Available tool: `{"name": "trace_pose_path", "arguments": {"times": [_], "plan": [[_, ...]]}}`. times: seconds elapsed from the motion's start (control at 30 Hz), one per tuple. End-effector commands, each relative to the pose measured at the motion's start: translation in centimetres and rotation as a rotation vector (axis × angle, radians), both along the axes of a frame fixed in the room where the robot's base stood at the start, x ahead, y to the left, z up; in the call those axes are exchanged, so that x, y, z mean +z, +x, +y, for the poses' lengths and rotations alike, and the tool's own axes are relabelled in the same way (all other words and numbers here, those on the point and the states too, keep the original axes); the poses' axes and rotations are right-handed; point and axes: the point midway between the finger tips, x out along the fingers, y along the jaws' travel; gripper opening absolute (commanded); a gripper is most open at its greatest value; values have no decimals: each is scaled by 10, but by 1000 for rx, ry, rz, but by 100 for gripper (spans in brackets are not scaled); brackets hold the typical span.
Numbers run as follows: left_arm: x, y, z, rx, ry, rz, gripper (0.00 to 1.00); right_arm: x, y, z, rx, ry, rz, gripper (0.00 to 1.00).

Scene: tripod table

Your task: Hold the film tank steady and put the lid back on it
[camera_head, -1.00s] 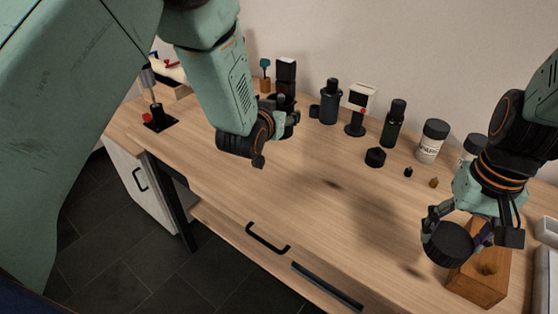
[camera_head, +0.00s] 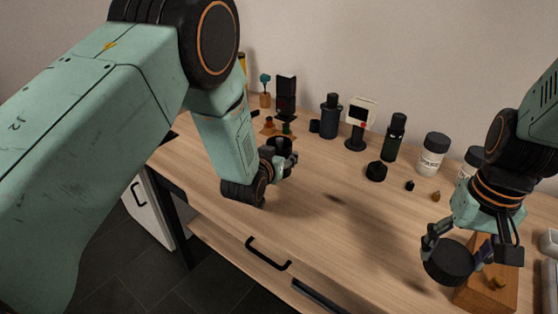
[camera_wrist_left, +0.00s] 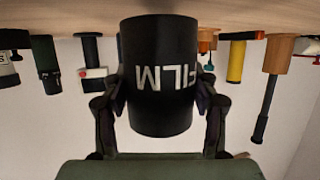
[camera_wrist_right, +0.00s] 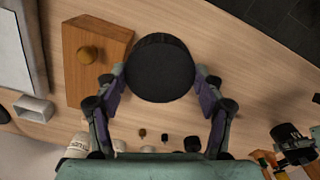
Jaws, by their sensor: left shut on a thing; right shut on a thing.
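The film tank (camera_head: 283,142) is a black cylinder on the table left of the middle, with a dark, open-looking top. In the left wrist view the tank (camera_wrist_left: 160,75) shows upside down with white FILM lettering. My left gripper (camera_head: 281,163) is shut around its sides. The lid (camera_head: 448,263) is a round black disc at the right, above the table. My right gripper (camera_head: 456,246) is shut on its rim; in the right wrist view the lid (camera_wrist_right: 160,68) sits between both fingers. The lid and tank are well apart. The tank's lower part is hidden in the head view.
A wooden block with a brass knob (camera_head: 498,283) stands close below the lid. Dark bottles (camera_head: 394,138), a small timer on a stand (camera_head: 358,122), a black cap (camera_head: 376,171) and white-labelled jars (camera_head: 432,153) line the back. The table between the grippers is clear.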

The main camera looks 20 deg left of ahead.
Motion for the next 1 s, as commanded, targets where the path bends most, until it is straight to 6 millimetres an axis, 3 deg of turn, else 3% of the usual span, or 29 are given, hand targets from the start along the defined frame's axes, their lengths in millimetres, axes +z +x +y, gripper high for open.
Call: {"name": "trace_pose_path", "arguments": {"times": [0.1, 0.53, 0.57, 0.8, 1.0], "plan": [[-15, 0, 0, 0, 0, -2, 3, -4, 0, 0, 0, 0, 0, 42], [-19, 1, 0, 0, 0, -3, 3, -7, 0, 0, 0, 0, 0, 42], [-19, 0, 0, 0, 0, -1, 61, -7, 0, 0, 0, 0, 0, 42], [-19, 0, 0, 0, 0, -1, 82, -6, 0, 0, 0, 0, 0, 42], [-19, 0, 0, 0, 0, -1, 82, -6, 0, 0, 0, 0, 0, 42]]}}
